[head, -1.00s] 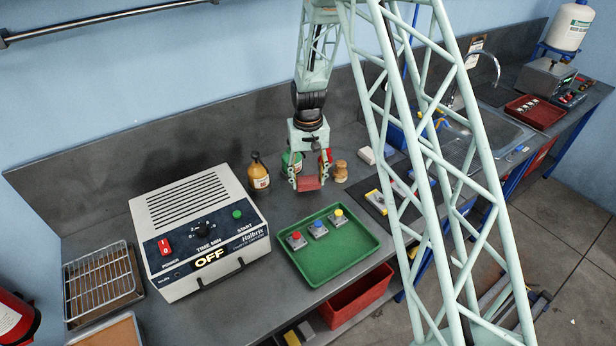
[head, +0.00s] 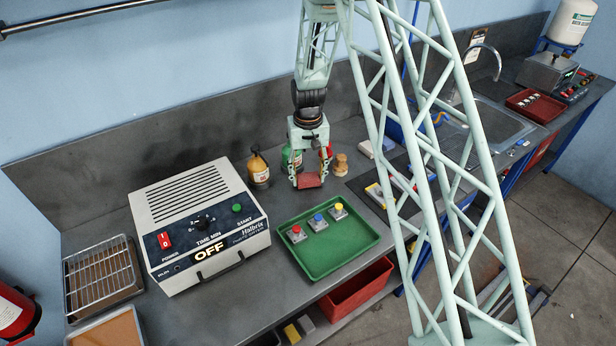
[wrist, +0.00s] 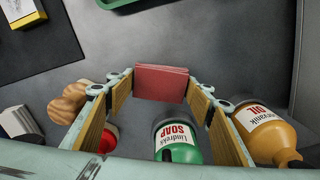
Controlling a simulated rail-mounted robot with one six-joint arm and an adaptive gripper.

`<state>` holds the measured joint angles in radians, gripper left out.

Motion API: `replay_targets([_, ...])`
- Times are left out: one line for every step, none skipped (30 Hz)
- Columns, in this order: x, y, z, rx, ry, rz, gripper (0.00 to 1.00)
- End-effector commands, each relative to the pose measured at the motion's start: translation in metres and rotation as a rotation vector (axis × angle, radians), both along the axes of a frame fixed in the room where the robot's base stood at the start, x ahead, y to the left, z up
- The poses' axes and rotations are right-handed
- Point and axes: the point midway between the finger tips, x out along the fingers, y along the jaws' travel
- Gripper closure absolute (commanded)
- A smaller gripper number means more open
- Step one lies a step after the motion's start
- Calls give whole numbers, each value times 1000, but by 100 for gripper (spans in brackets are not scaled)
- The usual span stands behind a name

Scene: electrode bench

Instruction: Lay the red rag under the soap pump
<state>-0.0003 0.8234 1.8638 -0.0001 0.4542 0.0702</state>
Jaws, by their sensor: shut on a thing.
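The red rag (head: 309,181) is a flat folded pad. My gripper (head: 309,183) is shut on it and points down, with the rag between its fingertips. It also shows in the wrist view (wrist: 162,83), where the fingers reach its two ends. The rag is low over the bench; I cannot tell whether it touches. The soap pump (wrist: 177,140) is a green bottle with a white SOAP label, standing just behind the rag, between my fingers in the wrist view. In the head view the soap pump (head: 287,157) is partly hidden by my gripper.
An orange oil bottle (head: 258,170) stands left of the soap. A wooden object (head: 340,165) and a red-topped item (wrist: 109,139) stand on the other side. A green tray (head: 330,262) with buttons lies in front, and a white OFF-display box (head: 190,200) at left.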

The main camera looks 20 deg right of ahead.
Motion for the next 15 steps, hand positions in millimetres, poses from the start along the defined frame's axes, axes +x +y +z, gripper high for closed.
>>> replay_targets([0, 0, -1, 0, 0, 0, 60])
replay_targets([0, 0, -1, 0, 0, 0, 60])
replay_targets([0, 0, -2, 0, 0, 0, 60])
replay_targets([0, 0, -2, 0, 0, 0, 60])
replay_targets([0, 0, -2, 0, 0, 0, 60])
replay_targets([0, 0, -3, 0, 0, 0, 60])
replay_targets([0, 0, -3, 0, 0, 0, 60])
replay_targets([0, 0, -4, 0, 0, 0, 60])
replay_targets([0, 0, -4, 0, 0, 0, 60])
replay_targets([0, 0, -5, 0, 0, 0, 60])
replay_targets([0, 0, -5, 0, 0, 0, 60])
replay_targets([0, 0, -5, 0, 0, 0, 60])
replay_targets([0, 0, -6, 0, 0, 0, 60])
replay_targets([0, 0, -6, 0, 0, 0, 60])
replay_targets([0, 0, -7, 0, 0, 0, 60])
